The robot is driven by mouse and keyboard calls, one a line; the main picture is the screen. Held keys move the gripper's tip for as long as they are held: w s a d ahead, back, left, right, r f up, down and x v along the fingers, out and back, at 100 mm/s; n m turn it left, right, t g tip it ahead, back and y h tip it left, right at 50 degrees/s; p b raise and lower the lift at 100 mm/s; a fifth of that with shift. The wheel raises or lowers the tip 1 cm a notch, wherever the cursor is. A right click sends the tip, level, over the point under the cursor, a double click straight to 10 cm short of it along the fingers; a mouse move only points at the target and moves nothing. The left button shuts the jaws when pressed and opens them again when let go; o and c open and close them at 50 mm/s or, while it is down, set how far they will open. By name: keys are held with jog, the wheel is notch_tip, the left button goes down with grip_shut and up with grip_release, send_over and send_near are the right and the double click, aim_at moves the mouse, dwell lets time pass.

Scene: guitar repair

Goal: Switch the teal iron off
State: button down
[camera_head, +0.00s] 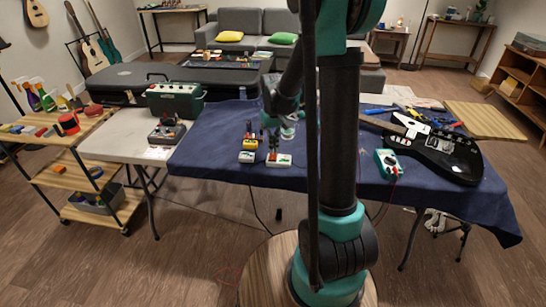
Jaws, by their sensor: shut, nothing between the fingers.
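Two small soldering stations stand side by side on the blue cloth of the table. The left one (247,156) has a white base and a yellow part. The right one (279,160) has a white base with a green mark and a small red part, and seems to be the teal iron's. The teal iron itself is too small to make out clearly against my arm. My gripper (273,147) points down just above or behind the right station, shut and empty. I cannot tell whether it touches the station or which way the switch is set.
A multimeter (388,163) and a black guitar (447,152) lie on the blue cloth (215,150) at the right. A dark device (167,131) and a green case (175,100) stand at the left. My arm column blocks the table's middle.

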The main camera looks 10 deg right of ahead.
jog(key=shift+f, duration=0.7)
dwell(0.3)
jog(key=shift+r, duration=3.5)
jog(key=s+d+f+m+t, duration=0.1)
jog(key=s+d+f+t, duration=0.1)
jog(key=s, duration=0.9)
jog(key=s+d+f+m+t, duration=0.1)
jog(key=s+d+f+t, duration=0.1)
jog(key=s, duration=0.9)
jog(key=shift+f, duration=0.5)
